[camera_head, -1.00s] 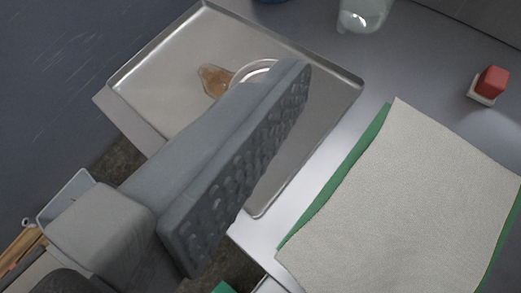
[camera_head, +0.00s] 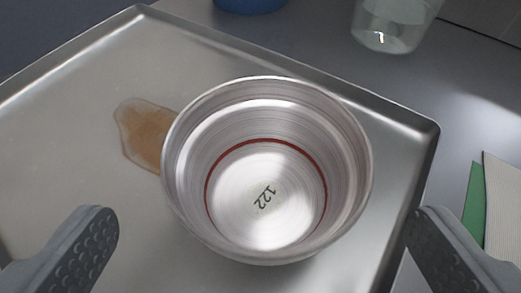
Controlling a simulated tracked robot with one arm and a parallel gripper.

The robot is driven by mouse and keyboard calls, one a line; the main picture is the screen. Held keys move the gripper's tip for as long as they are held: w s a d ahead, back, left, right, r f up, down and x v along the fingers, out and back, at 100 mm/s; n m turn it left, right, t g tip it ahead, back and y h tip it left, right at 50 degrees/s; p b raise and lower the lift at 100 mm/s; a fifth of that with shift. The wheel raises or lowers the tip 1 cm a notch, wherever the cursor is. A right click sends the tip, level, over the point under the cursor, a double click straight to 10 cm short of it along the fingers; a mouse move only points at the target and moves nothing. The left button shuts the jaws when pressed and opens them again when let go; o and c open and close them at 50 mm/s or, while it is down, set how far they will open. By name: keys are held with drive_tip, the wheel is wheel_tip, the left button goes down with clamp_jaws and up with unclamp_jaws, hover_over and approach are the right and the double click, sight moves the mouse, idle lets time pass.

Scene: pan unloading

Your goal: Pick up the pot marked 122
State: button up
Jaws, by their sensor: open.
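The pot marked 122 (camera_head: 267,197) is a shiny round metal vessel seen from above. It stands upright on a metal tray (camera_head: 75,95), and its number and a red ring show inside it. The pot looks empty. My gripper (camera_head: 263,245) is open, with one grey textured finger at the lower left and the other at the lower right. The pot lies between and ahead of the fingers in the picture, with visible gaps on both sides. Neither finger appears to touch it.
A brown spill (camera_head: 146,133) lies on the tray just left of the pot. The tray has a raised rim. Beyond it stand a clear glass container (camera_head: 391,22) and a blue object (camera_head: 250,4). A beige and green cloth (camera_head: 502,205) lies at the right edge.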

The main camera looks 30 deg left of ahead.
sight(267, 121)
drive_tip(key=shift+r+x, duration=0.2)
drive_tip(key=shift+x, duration=3.3)
drive_tip(key=shift+w, duration=0.2)
drive_tip(key=shift+c, duration=0.3)
drive_tip(key=c, duration=0.7)
